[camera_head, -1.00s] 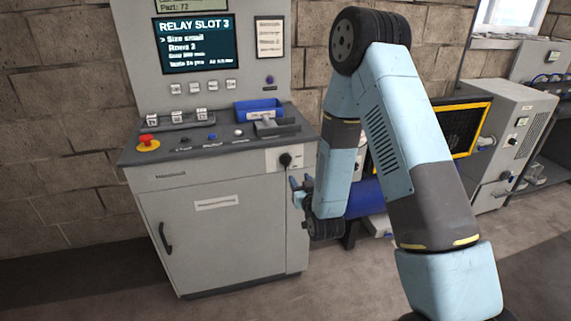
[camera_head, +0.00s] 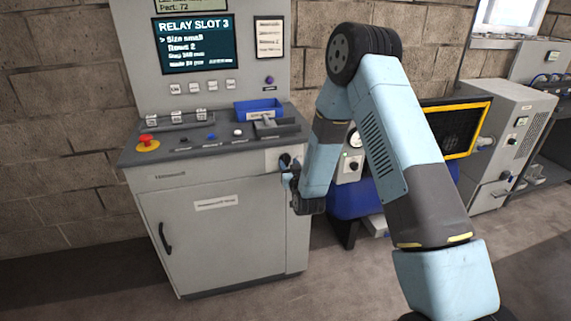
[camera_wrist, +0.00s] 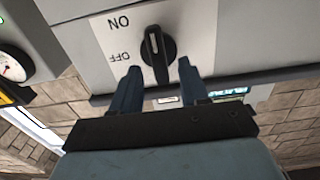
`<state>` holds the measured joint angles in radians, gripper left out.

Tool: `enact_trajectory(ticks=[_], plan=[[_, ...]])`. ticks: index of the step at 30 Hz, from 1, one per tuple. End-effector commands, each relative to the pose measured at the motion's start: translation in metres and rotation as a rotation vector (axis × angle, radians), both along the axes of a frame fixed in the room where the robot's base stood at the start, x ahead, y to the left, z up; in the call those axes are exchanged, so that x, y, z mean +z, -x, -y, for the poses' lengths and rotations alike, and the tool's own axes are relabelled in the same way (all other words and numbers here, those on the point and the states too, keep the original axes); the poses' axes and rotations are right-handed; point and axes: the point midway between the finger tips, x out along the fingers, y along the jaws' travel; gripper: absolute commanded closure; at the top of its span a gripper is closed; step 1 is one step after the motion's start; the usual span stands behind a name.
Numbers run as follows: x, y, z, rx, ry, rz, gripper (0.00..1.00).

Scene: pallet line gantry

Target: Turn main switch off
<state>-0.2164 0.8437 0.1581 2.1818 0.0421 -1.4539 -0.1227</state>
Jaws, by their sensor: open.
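The main switch is a black rotary knob (camera_wrist: 156,52) on a white plate (camera_wrist: 205,30) marked ON and OFF. In the wrist view the plate appears upside down, and the knob's white line runs nearly up and down in the picture, toward the ON side. My gripper (camera_wrist: 160,80) is open, with one blue finger on each side of the knob's lower part. I cannot tell whether the fingers touch it. In the head view my gripper (camera_head: 288,172) is at the right of the cabinet front and hides most of the knob.
The grey control cabinet (camera_head: 240,235) carries a red emergency button (camera_head: 147,140), a blue tray (camera_head: 258,108) and a screen (camera_head: 195,43). The floor in front is clear.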

Motion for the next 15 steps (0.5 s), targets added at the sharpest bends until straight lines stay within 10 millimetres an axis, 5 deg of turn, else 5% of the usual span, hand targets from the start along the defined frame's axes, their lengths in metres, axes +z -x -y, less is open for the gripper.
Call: enact_trajectory(ticks=[15], plan=[[0.000,-0.018,-0.006,0.001,0.000,0.000,0.55]])
